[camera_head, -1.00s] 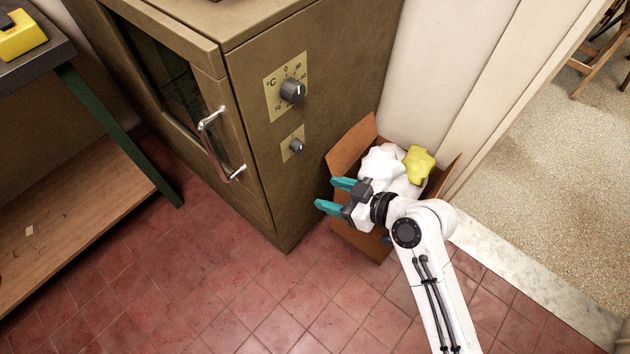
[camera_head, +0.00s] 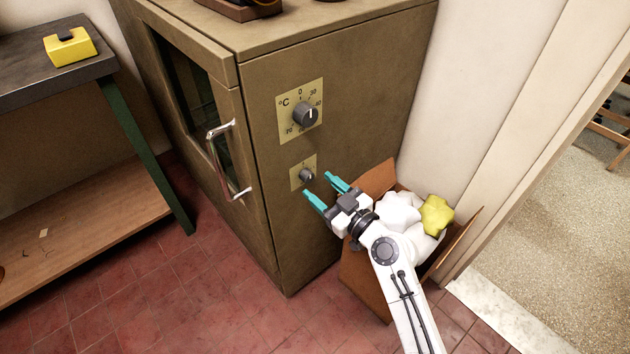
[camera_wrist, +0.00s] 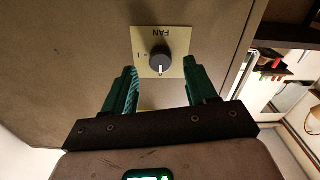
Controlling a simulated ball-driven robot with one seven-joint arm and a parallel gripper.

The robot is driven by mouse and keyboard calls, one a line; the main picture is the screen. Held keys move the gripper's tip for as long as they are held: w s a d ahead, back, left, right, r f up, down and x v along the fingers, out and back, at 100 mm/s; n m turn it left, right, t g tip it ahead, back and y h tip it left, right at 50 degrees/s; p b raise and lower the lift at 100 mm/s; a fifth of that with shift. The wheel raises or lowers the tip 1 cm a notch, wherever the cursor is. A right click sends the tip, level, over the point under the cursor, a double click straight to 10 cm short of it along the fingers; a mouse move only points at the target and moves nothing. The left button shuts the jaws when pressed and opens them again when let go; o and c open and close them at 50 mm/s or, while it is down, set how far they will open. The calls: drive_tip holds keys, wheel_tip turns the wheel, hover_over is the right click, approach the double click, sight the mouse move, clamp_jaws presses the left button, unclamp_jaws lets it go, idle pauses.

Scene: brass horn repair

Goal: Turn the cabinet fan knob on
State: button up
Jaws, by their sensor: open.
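The fan knob (camera_head: 306,174) is a small dark knob on a pale yellow plate on the cabinet's side panel (camera_head: 350,80), below a larger temperature knob. In the wrist view the plate reads "FAN" upside down, and the fan knob (camera_wrist: 160,60) has a white mark toward the bottom of the picture. My gripper (camera_head: 320,184) is open and empty, its teal fingers pointing at the fan plate. In the wrist view the fingers of my gripper (camera_wrist: 160,78) stand on either side of the knob's line, apparently short of it. Contact is not visible.
The temperature knob (camera_head: 305,114) sits just above. The cabinet door has a metal handle (camera_head: 222,160) to the left. A cardboard box (camera_head: 370,288) with white and yellow crumpled stuff stands under my arm. A workbench (camera_head: 60,84) is at far left, with open tiled floor in front.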

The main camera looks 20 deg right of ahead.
sight(310, 180)
drive_tip(key=shift+x, duration=1.55)
drive_tip(key=c, duration=1.1)
